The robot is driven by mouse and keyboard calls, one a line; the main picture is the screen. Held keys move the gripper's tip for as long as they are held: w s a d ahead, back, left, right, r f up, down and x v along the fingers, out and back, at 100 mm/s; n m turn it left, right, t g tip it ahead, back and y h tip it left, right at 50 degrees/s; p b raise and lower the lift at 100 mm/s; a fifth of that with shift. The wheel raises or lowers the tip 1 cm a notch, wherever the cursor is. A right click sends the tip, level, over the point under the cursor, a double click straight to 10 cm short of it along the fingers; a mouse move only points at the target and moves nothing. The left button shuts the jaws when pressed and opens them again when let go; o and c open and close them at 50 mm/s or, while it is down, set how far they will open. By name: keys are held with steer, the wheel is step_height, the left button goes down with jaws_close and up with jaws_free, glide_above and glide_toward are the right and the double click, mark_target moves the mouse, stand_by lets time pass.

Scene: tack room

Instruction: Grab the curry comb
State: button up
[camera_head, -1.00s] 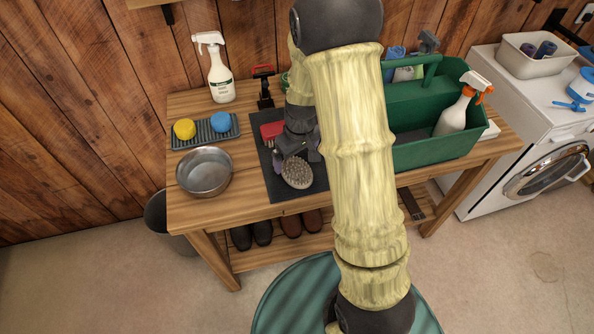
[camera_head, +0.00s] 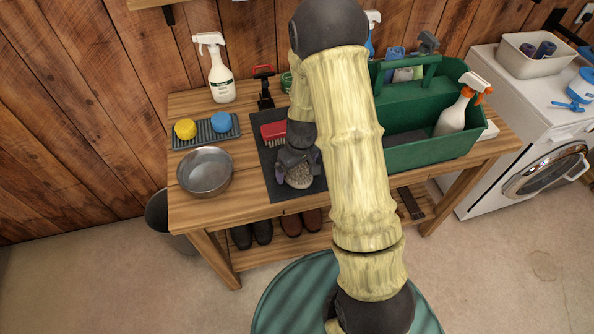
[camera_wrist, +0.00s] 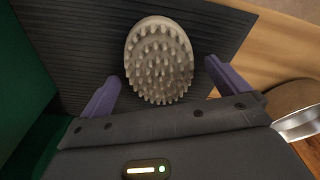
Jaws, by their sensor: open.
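The curry comb (camera_wrist: 158,60) is an oval, beige-grey pad with rows of blunt teeth facing up. It lies on a dark ribbed mat (camera_wrist: 75,45) on the wooden bench. In the head view the comb (camera_head: 300,184) is partly hidden by my gripper (camera_head: 296,177), which is above it. In the wrist view my gripper (camera_wrist: 158,86) is open, with one purple finger on each side of the comb's near end. I cannot tell whether either finger touches it.
A red brush (camera_head: 273,133) lies on the mat behind my gripper. A metal bowl (camera_head: 205,172) stands at left, near a tray with yellow and blue sponges (camera_head: 220,122). A green tote (camera_head: 432,153) holding a spray bottle (camera_head: 455,112) stands at right.

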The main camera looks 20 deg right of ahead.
mark_target(297, 169)
steer(key=c, duration=1.1)
steer(key=shift+r, duration=0.15)
step_height(297, 169, up, 10)
steer(key=shift+f+b, duration=0.1)
steer(key=shift+b, duration=0.2)
